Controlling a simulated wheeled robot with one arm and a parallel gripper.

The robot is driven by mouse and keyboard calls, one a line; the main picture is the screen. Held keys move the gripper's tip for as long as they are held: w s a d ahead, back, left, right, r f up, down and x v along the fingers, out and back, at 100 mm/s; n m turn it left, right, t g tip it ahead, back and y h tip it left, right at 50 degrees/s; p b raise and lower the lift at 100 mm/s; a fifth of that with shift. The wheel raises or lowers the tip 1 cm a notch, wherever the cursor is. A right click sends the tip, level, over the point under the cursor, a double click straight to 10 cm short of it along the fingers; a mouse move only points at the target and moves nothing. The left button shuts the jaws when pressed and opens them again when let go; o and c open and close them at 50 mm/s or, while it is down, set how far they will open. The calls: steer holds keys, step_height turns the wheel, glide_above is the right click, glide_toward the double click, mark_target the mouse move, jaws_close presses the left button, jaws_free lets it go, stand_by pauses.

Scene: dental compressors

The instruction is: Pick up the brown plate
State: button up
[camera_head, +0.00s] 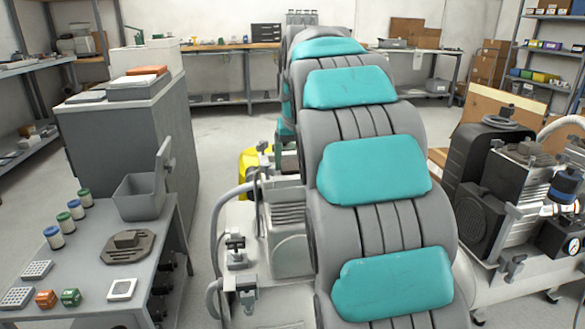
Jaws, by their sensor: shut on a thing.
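My gripper cannot be made out in this view. A large grey form with teal pads runs up the middle and hides what is behind it; I cannot tell whether it is part of me.
A compressor (525,190) stands right. Open floor (225,150) lies behind the table.

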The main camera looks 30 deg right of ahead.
steer(key=shift+c, duration=1.2)
